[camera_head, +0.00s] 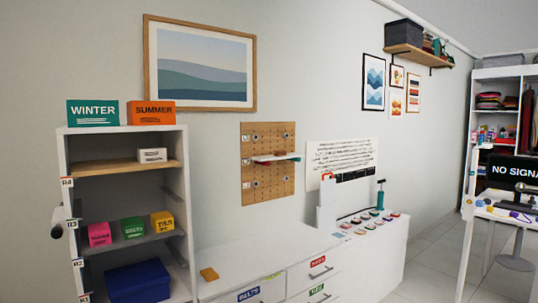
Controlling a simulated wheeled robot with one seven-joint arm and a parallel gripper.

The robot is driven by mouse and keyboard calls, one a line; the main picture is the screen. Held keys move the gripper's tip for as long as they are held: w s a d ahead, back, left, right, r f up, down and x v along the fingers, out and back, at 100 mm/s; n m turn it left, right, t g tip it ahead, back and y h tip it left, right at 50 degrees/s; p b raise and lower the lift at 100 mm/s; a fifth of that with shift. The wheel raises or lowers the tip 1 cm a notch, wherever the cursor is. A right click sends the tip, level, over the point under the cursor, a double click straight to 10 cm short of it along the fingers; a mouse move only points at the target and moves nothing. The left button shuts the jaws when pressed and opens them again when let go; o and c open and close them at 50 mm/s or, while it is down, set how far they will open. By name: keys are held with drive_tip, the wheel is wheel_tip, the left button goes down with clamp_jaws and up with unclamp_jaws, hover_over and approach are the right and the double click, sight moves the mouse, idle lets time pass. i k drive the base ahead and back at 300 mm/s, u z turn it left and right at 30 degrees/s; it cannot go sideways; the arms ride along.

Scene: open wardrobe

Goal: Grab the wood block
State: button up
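A small tan-orange block (209,274), which looks like the wood block, lies flat on the left end of the low white cabinet top (262,247). It is just right of the open shelf unit, and nothing touches it from above. It is small in the view, so its grain cannot be made out. My gripper is not in view.
The white shelf unit (122,129) at left holds coloured boxes and a blue bin (138,281). A pegboard (268,185) hangs above the cabinet. Several small items and a teal-handled tool (380,197) stand at the cabinet's right. The cabinet top's middle is clear.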

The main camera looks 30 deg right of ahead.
sight(278, 152)
drive_tip(key=z, duration=0.8)
drive_tip(key=i, duration=0.75)
drive_tip(key=z, duration=1.15)
drive_tip(key=i, duration=1.35)
drive_tip(key=u, duration=0.5)
drive_tip(key=i, duration=0.95)
drive_tip(key=u, duration=0.9)
